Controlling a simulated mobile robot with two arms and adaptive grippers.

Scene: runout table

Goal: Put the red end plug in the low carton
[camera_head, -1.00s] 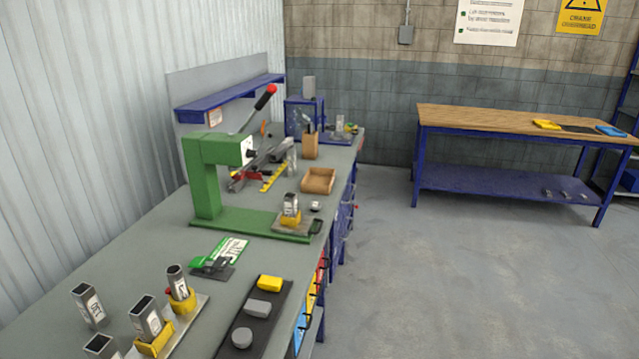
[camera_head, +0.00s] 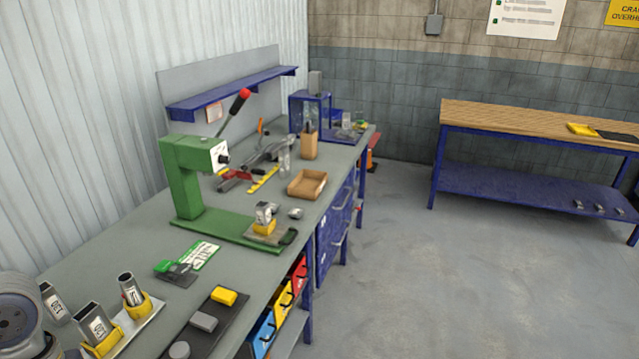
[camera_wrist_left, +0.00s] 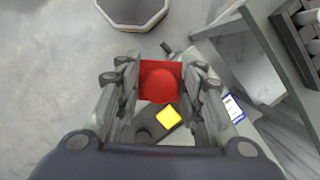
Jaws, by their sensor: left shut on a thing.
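In the left wrist view, my left gripper (camera_wrist_left: 160,72) is shut on the red end plug (camera_wrist_left: 159,86), a square red piece with a rounded middle, held between its fingers. The low carton (camera_head: 301,194) is a shallow open brown box on the grey bench in the head view, beyond the green press and near the bench's right edge. Its visible inside looks empty. The left gripper's fingers and the plug do not show in the head view. My right gripper is in neither view.
The green press (camera_head: 187,180) with its raised red-knobbed lever stands before the carton. A taller brown box (camera_head: 309,146) stands behind it. Metal tubes in yellow holders (camera_head: 138,306) and a dark mat (camera_head: 201,338) are at the near end. Open floor lies right.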

